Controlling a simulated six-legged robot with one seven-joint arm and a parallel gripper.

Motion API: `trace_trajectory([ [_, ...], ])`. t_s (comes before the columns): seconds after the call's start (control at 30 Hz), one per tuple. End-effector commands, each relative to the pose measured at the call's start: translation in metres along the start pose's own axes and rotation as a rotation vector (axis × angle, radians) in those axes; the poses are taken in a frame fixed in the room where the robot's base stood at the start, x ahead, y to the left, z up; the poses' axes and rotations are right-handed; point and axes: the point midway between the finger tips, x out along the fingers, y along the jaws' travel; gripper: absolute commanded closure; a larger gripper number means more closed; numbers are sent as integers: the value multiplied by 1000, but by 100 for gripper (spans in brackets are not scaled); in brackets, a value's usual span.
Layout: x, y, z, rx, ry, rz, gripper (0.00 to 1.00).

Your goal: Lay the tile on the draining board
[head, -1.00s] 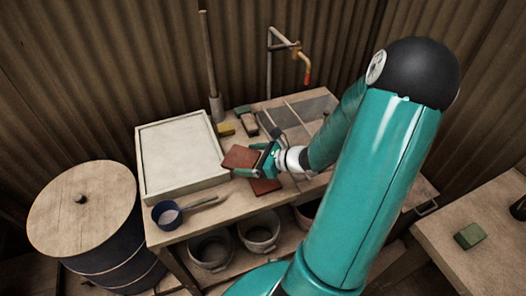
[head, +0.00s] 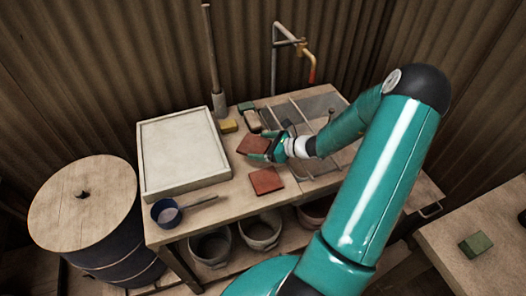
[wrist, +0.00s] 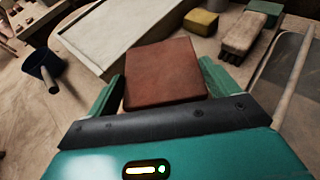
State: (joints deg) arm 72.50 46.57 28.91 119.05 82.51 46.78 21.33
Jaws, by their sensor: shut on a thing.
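My gripper (head: 264,147) is shut on a reddish-brown tile (head: 252,145), held by its sides over the bench; the wrist view shows this tile (wrist: 165,75) between the two green fingers. A second red tile (head: 266,181) lies on the bench, nearer the front edge, below the held one in the head view. A grey panel crossed by pale bars (head: 318,104), under the tap, may be the draining board; my arm hides part of it. It also shows at the right of the wrist view (wrist: 285,75).
A pale framed slab (head: 183,152) fills the bench's left. A blue pan (head: 167,213) lies in front of it. A yellow block (head: 228,126), a brush (head: 252,120) and a green block (head: 245,106) lie behind the held tile. A tap (head: 300,47) stands at the back.

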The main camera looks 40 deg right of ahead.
Motion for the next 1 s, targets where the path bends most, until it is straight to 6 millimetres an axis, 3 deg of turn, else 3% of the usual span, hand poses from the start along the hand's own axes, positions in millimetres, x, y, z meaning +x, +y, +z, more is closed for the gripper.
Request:
trace_trajectory([
  [0.13,14,-18,-17,1,-3,0,48],
  [0.37,22,-31,-29,1,-2,-3,48],
  [0.6,34,-31,-56,1,-1,-3,48],
  [0.93,34,-31,-59,0,-1,-3,48],
  [0.97,34,-31,-60,0,0,-3,11],
  [1.0,34,-31,-59,0,0,-3,3],
])
